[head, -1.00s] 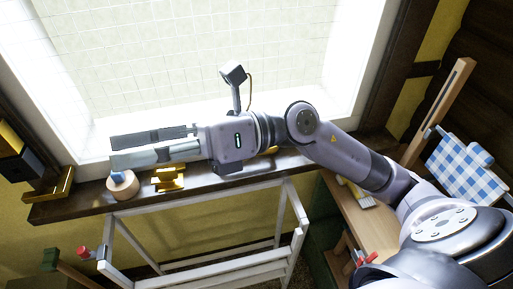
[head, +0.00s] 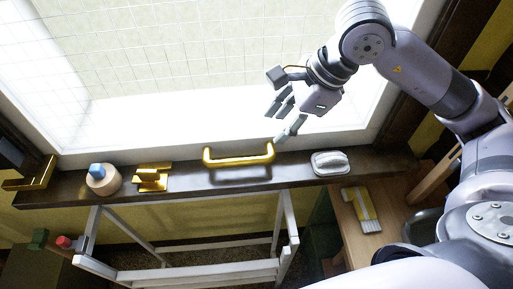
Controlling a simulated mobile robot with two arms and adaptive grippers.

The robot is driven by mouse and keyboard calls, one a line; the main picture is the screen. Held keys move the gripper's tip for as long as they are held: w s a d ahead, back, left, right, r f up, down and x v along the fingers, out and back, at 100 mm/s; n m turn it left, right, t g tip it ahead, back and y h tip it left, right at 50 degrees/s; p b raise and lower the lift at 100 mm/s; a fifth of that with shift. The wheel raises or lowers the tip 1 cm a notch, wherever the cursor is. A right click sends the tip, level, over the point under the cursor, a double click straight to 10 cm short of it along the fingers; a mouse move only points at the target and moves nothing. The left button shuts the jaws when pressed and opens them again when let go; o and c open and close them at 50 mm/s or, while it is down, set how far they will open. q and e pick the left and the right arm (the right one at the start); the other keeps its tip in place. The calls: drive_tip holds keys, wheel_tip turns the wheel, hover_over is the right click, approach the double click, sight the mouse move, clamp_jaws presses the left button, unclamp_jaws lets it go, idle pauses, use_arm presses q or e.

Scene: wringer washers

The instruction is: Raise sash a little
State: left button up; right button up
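The window sash (head: 160,120) is white-framed with pale gridded glass and fills the upper part of the head view. A brass bar handle (head: 238,158) stands at its lower edge, above the dark sill. My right gripper (head: 279,120) is in front of the lower part of the window, up and to the right of the handle. Its fingers are spread apart with nothing between them, and they do not hold the handle. Whether the sash's lower edge rests on the sill is not clear. My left gripper is out of view.
On the dark sill (head: 215,181) are a brass fitting (head: 152,178), a round wooden block with a blue top (head: 103,180) and a white oval object (head: 330,163). A white rack (head: 200,270) stands below. A yellow brush (head: 357,205) lies on the wooden surface at right.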

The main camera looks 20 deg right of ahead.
drive_tip(key=a+f, duration=0.3)
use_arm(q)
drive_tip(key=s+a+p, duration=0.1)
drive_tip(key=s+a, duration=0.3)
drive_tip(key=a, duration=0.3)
use_arm(e)
drive_tip(key=p, duration=0.1)
approach(246, 159)
wheel_tip(246, 159, down, 2)
drive_tip(key=x, duration=0.3)
drive_tip(key=shift+w+a+f+p, duration=0.25)
drive_tip(key=shift+w+a+p, duration=0.05)
drive_tip(key=shift+a+p, duration=0.1)
drive_tip(key=shift+x, duration=1.1)
drive_tip(key=shift+w+a+f+p, duration=0.2)
drive_tip(key=shift+f+p, duration=0.1)
drive_tip(key=shift+f, duration=0.2)
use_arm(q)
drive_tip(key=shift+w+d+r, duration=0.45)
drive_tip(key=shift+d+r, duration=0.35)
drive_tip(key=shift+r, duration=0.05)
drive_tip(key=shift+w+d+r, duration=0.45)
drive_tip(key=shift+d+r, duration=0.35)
use_arm(e)
clamp_jaws()
